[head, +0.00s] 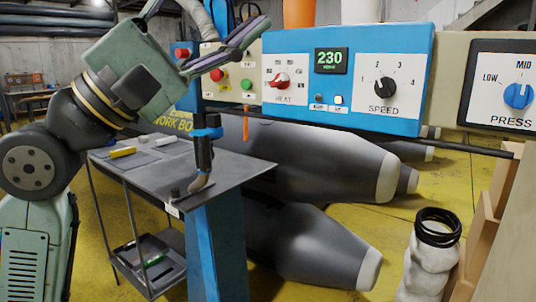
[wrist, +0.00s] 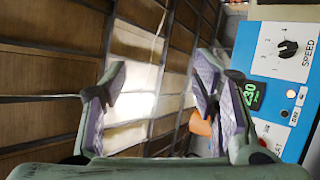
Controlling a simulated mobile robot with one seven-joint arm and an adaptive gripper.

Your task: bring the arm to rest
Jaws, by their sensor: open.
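My gripper (head: 218,30) is raised at the upper left of the head view, left of and above the blue control panel (head: 350,75). Its fingers are spread apart, with one reaching toward the upper right and the other partly cut off by the top edge. In the wrist view the gripper (wrist: 160,85) shows two purple-padded fingers wide apart with nothing held between them. The blue panel also shows at the right of the wrist view (wrist: 275,70), turned sideways, beside the right finger.
A grey work table (head: 235,172) stands below the gripper, with a blue-topped hand tool (head: 205,133) over it. Grey inflatable tubes (head: 320,165) lie behind. The panel has a red heat knob (head: 279,82) and a speed knob (head: 385,87). A PRESS dial (head: 518,96) is at right.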

